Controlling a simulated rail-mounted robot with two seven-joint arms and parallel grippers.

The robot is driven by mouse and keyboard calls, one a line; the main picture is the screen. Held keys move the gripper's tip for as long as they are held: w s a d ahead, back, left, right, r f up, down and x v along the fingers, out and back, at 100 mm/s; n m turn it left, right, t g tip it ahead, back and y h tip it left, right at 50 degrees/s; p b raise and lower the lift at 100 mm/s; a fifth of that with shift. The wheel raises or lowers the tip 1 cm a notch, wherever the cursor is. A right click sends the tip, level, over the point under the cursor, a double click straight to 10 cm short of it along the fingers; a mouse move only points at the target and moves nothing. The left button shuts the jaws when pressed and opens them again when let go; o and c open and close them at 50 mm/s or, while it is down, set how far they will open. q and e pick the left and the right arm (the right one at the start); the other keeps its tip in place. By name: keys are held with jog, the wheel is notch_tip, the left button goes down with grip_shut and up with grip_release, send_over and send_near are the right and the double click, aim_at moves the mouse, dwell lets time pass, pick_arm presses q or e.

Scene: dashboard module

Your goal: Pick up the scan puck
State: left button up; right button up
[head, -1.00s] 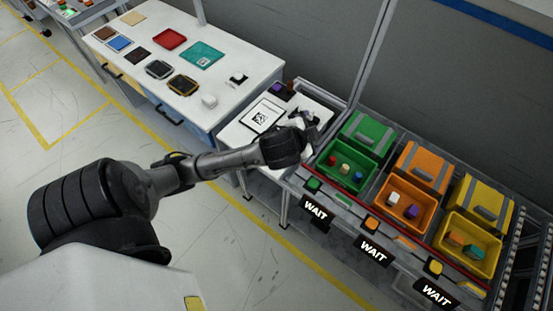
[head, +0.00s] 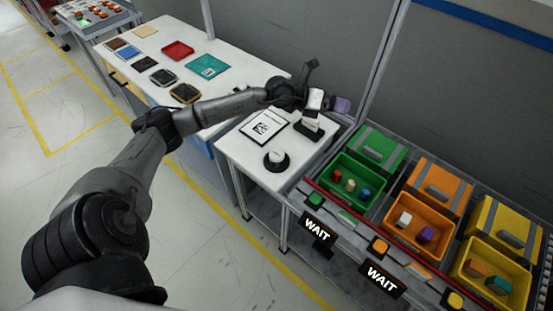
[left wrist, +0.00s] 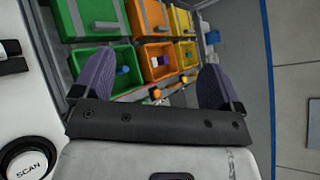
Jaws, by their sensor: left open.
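The scan puck (head: 277,160) is a round black disc with a white top. It sits on the white side table (head: 242,152), in front of the card with a square code (head: 264,126). In the left wrist view the puck (left wrist: 27,160) is at the lower left, marked SCAN and partly cut off. My left gripper (head: 336,103) is over the back right of that table, behind and to the right of the puck and apart from it. In the left wrist view its purple fingers (left wrist: 155,82) are spread wide with nothing between them. My right gripper is not in view.
A black-and-white stand-like device (head: 308,128) is on the table close to my left gripper. Green (head: 352,196), orange (head: 407,236) and yellow (head: 482,281) bins holding small parts stand to the right. A post (head: 378,62) rises behind. Table space around the puck is clear.

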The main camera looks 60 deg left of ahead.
pick_arm(q)
jog(key=s+a+f+g+y, duration=0.4)
jog(key=s+a+f+g, duration=0.15)
jog(key=f, duration=0.35)
jog(key=n+g+y, duration=0.2)
jog(key=g, duration=0.5)
send_over(277, 153)
notch_tip(277, 153, down, 3)
notch_tip(277, 153, down, 13)
jog(key=shift+s+d+f+b, duration=0.1)
jog(key=shift+f+b, duration=0.1)
jog(key=shift+b, duration=0.2)
jog(key=c, duration=1.1)
